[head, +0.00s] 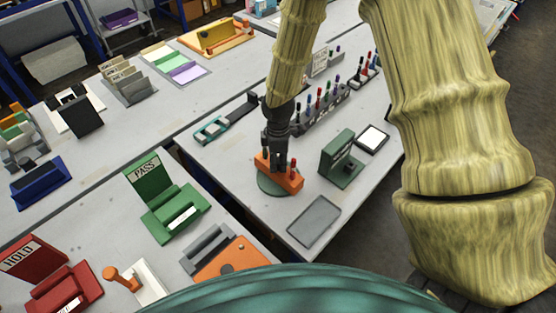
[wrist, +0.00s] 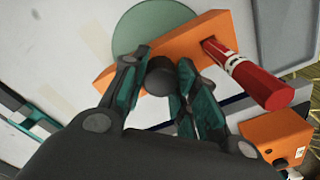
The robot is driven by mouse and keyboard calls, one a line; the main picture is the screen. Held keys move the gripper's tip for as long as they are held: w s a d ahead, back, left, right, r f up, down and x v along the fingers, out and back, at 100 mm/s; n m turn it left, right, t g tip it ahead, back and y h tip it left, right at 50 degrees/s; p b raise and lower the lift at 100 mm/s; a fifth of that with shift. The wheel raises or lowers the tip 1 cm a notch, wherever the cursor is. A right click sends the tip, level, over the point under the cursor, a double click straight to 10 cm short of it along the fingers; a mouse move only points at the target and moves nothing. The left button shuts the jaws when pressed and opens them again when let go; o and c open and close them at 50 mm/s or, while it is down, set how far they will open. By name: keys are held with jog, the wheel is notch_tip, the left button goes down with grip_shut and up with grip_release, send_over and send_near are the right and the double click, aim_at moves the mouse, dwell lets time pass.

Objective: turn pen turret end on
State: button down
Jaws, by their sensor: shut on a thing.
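The pen turret is an orange bar (head: 290,181) on a round green base (head: 270,186), standing on the near part of the table. In the wrist view the orange bar (wrist: 195,42) runs diagonally across the green disc (wrist: 150,22). A red pen (wrist: 248,75) stands up from the bar's right end. A dark knob (wrist: 160,76) rises from the bar's middle. My gripper (head: 277,158) points down over the bar. In the wrist view its fingers (wrist: 158,85) are closed on the two sides of the dark knob. The gripper hides part of the bar.
A green upright block (head: 341,160) stands right of the turret, with a grey tray (head: 314,221) in front. A rack of pens (head: 320,108) stands behind. A green PASS stand (head: 165,195) is on the neighbouring table at left. An orange box (wrist: 275,135) shows at lower right in the wrist view.

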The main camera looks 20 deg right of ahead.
jog(key=shift+w+d+r, duration=0.15)
jog(key=shift+w+r, duration=0.05)
jog(key=shift+w, duration=0.05)
jog(key=c, duration=1.1)
grip_release()
jog(key=shift+c, duration=0.2)
jog(key=shift+o, duration=0.2)
jog(key=shift+s, duration=0.15)
jog(key=shift+f, duration=0.1)
notch_tip(320, 180, up, 12)
